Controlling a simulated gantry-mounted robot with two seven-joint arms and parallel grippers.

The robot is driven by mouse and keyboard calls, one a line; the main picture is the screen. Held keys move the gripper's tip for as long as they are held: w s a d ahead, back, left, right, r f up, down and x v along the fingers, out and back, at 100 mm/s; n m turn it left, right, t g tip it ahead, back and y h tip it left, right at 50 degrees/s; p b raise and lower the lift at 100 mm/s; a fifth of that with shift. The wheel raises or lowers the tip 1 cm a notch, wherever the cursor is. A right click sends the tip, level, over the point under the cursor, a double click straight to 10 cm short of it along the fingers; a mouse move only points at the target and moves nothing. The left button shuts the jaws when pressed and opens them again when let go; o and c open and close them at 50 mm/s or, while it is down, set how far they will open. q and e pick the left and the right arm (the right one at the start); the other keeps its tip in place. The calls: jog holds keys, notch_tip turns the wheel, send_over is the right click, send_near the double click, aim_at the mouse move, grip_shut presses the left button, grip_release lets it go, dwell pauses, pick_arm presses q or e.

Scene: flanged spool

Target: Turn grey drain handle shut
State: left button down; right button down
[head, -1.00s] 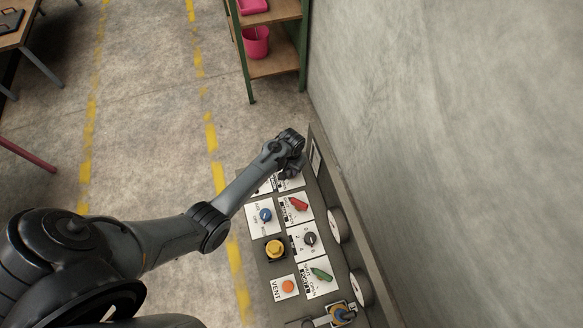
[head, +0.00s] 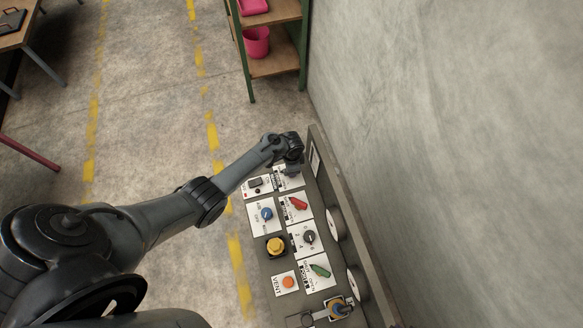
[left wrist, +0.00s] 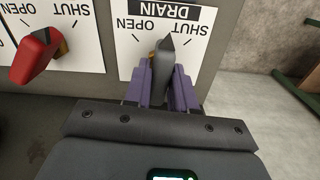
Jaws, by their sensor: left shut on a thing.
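The grey drain handle (left wrist: 163,60) stands between the two purple fingers of my left gripper (left wrist: 161,82) in the left wrist view. The fingers are shut on it. The handle's pointed tip aims up the picture, between the OPEN and SHUT markings on its white DRAIN plate (left wrist: 200,47); the lettering appears upside down. In the head view my left gripper (head: 291,167) is over the far end of the control panel (head: 263,261) and hides the handle. My right gripper is not in view.
A red handle (left wrist: 35,55) sits left of the drain plate in the wrist view. The panel also carries a blue knob (head: 267,214), yellow button (head: 275,245), green handle (head: 320,271) and orange button (head: 288,282). A wall (head: 450,130) stands to the right.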

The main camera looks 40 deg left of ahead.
pick_arm(q)
jog(key=m, duration=0.4)
jog(key=shift+m, duration=1.9)
jog(key=c, duration=1)
grip_release()
notch_tip(320, 180, up, 11)
jog(key=p, duration=0.3)
jog(key=shift+f, duration=0.1)
